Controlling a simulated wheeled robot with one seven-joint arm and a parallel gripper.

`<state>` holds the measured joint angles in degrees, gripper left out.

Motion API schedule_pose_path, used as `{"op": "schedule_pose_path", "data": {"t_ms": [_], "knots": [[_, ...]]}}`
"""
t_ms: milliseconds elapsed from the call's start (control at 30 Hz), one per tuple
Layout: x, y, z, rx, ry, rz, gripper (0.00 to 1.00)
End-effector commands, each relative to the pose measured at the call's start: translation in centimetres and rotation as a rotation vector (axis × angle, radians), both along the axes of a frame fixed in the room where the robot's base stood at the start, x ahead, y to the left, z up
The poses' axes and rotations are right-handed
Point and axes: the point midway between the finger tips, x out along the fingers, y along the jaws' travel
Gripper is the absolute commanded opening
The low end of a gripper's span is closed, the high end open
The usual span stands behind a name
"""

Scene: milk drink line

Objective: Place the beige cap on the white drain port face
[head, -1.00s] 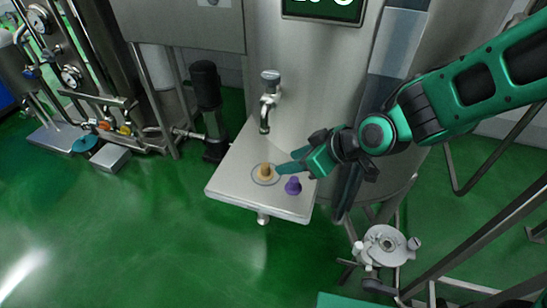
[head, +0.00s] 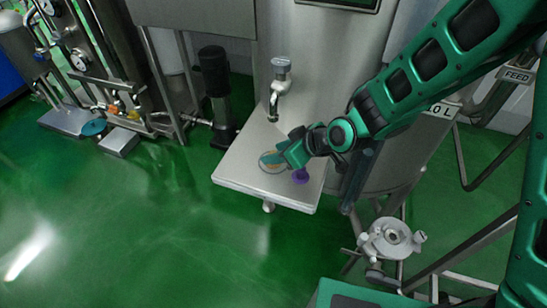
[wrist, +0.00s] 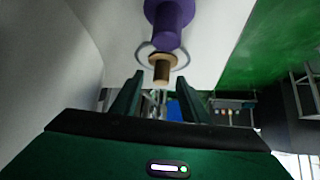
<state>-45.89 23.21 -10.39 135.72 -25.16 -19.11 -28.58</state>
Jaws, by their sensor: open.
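The beige cap (head: 270,157) stands inside a thin round ring on the steel shelf (head: 238,172), partly hidden by my gripper in the head view. In the wrist view the beige cap (wrist: 162,66) shows just beyond and between my fingertips. My gripper (head: 281,159) is open and empty, close beside the cap; its two fingers (wrist: 160,92) stand apart in the wrist view. A pale round fitting (head: 391,239) with a central opening is low at the right; I cannot tell if its face is the white drain port face.
A purple cap (head: 300,176) stands on the shelf close to my gripper, and it also shows in the wrist view (wrist: 170,22). A tap (head: 277,90) overhangs the back of the shelf. A tank rises behind. Green floor (head: 130,235) is clear at front left.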

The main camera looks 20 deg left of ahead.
Motion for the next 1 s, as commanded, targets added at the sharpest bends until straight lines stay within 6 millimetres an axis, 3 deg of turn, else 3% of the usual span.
{"op": "schedule_pose_path", "data": {"t_ms": [167,433,467,633,1000], "knots": [[0.43,1.09,-1.19,0.0,-0.001,0.001,0.41],[0.54,1.28,-1.32,0.001,-0.001,0.001,0.41],[0.53,1.27,-1.31,0.001,-0.001,0.001,0.39],[0.54,1.25,-1.31,0.001,-0.001,0.001,0.0],[0.54,1.28,-1.1,0.0,-0.002,0.0,0.0]]}}
